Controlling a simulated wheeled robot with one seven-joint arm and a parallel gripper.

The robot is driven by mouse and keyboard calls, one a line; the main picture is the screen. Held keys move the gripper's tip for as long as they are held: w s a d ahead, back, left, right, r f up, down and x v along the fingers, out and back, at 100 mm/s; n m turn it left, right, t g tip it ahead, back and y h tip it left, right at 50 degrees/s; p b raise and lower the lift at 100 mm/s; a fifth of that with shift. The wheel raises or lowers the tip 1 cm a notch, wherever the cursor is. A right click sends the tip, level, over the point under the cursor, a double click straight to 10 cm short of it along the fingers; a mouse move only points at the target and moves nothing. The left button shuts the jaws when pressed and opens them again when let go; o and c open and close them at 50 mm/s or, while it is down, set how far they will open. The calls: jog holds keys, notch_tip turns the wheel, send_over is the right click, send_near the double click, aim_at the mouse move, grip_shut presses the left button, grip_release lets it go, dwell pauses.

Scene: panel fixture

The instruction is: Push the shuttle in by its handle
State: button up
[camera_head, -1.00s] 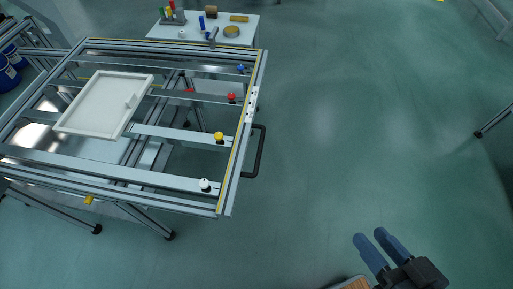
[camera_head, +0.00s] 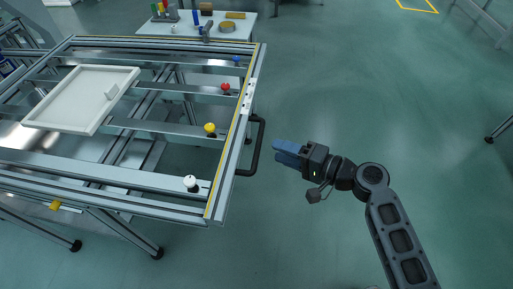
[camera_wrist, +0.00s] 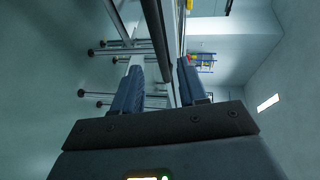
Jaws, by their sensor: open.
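The black handle (camera_head: 259,146) is a bar bent at both ends, fixed to the right end of the aluminium frame (camera_head: 229,160). I take this framed part as the shuttle, though where it ends and the fixture begins is unclear. My gripper (camera_head: 275,150) is just right of the handle, its blue fingers pointing left at it, with a small gap. In the wrist view my gripper (camera_wrist: 160,78) is open, and the dark handle bar (camera_wrist: 156,38) runs ahead between the two fingers. Nothing is held.
Crossbars carry a white knob (camera_head: 191,182), yellow knob (camera_head: 210,129), red knob (camera_head: 225,87) and blue knob (camera_head: 236,59). A white panel (camera_head: 75,98) lies on the frame's left. A small table (camera_head: 187,30) with tools stands behind.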

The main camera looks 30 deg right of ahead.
aim_at(259, 142)
jog(key=x, duration=0.7)
jog(key=shift+w+a, duration=0.15)
jog(key=shift+w, duration=0.1)
grip_shut()
jog(key=shift+f, duration=0.1)
